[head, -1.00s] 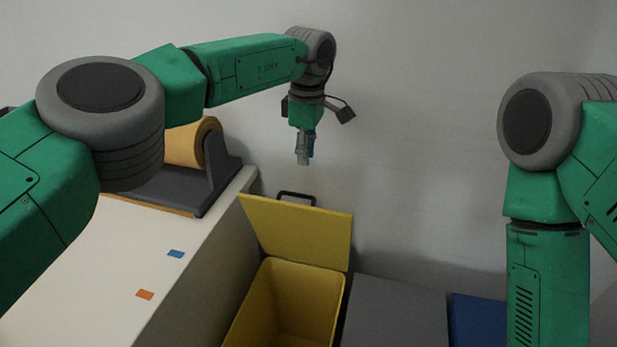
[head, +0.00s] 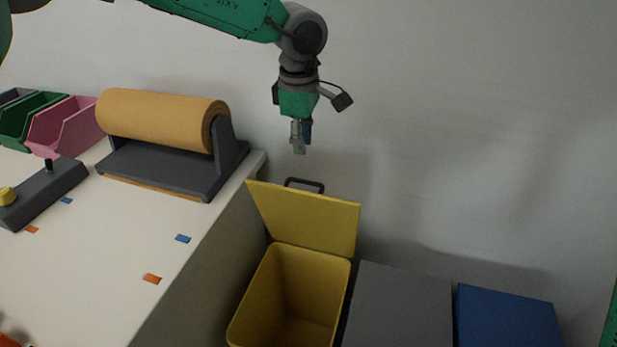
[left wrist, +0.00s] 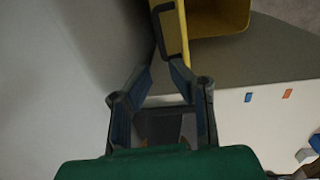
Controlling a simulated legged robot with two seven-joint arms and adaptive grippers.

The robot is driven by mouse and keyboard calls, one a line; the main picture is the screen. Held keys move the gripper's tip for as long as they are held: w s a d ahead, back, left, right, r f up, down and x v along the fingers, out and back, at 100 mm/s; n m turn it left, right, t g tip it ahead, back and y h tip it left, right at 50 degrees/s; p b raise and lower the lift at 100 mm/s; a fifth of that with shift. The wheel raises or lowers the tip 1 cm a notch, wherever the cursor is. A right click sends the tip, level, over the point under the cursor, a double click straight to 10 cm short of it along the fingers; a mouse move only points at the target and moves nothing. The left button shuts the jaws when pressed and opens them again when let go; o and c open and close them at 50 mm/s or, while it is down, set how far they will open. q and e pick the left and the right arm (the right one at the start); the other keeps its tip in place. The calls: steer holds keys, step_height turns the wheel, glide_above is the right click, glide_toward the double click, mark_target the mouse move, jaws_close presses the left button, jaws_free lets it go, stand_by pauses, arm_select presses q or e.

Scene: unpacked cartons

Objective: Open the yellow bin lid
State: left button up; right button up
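The yellow bin (head: 252,290) stands on the floor beside the white table, and its empty inside shows. Its yellow lid (head: 308,218) is raised at the bin's back, leaning toward the wall, with a dark handle (head: 304,184) on its top edge. My left gripper (head: 300,148) hangs above the handle, apart from it, fingers down. In the left wrist view my left gripper's fingers (left wrist: 161,72) are spread with nothing between them; the handle (left wrist: 155,28) and lid (left wrist: 174,32) lie beyond the tips. My right gripper is out of view.
A grey bin lid (head: 400,305) and a blue one (head: 508,318), both shut, are to the right. The white table (head: 110,250) on the left carries a brown paper roll (head: 160,118) on a dark stand and coloured trays (head: 66,125). The wall is close behind the bins.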

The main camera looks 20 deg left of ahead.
arm_select(q)
steer(key=f, duration=0.3)
steer(key=f+b, duration=0.1)
steer(key=f, duration=0.2)
steer(key=w+f, duration=0.1)
steer(key=f, duration=0.3)
steer(key=shift+a+b, duration=0.1)
steer(key=shift+b, duration=0.2)
jaws_close()
